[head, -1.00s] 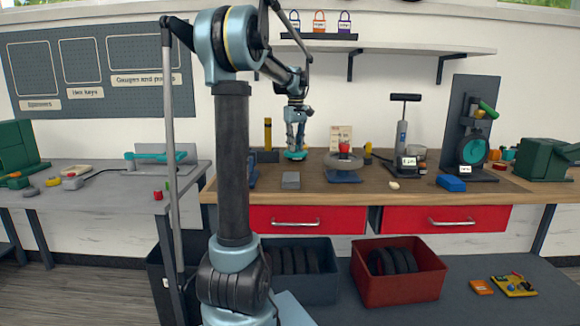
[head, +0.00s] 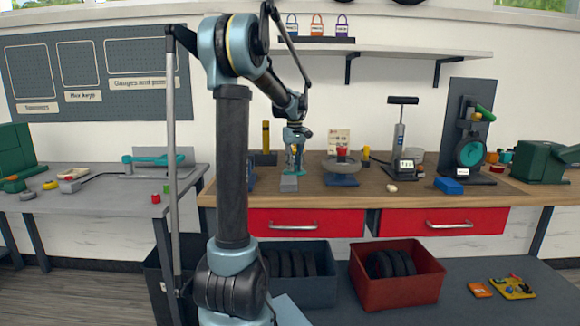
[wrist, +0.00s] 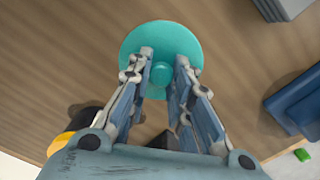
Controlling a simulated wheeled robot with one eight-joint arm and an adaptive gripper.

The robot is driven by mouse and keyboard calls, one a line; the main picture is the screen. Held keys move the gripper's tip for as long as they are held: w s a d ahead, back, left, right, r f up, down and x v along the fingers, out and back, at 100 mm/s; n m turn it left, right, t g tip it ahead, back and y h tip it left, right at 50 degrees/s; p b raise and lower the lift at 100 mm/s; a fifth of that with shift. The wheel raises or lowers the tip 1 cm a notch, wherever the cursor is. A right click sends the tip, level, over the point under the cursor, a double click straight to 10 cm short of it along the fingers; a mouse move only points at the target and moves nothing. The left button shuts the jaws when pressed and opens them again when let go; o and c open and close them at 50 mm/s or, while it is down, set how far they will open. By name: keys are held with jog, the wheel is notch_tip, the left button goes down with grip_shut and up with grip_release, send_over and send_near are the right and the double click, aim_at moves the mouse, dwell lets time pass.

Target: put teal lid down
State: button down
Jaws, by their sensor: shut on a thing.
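The teal lid (wrist: 135,42) is a round disc with a small knob (wrist: 162,74) in the wrist view. My gripper (wrist: 163,65) is shut on the lid, its two fingers on either side of the knob. In the head view my gripper (head: 296,165) points down low over the wooden bench, just behind the grey block (head: 289,184). The lid is small and hard to make out there. Wooden bench surface shows around the lid in the wrist view; I cannot tell whether the lid touches it.
The wooden bench (head: 405,190) holds a blue stand with a wheel (head: 342,178) right of my gripper, a pump (head: 400,140) and a blue box (head: 449,186). In the wrist view, a blue thing (wrist: 300,103) lies right, with bare wood left of the lid.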

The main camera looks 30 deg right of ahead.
jog(key=c, duration=1.4)
grip_release()
jog(key=shift+c, duration=0.2)
notch_tip(320, 180, up, 12)
jog(key=shift+r, duration=0.1)
jog(key=shift+s+a, duration=0.1)
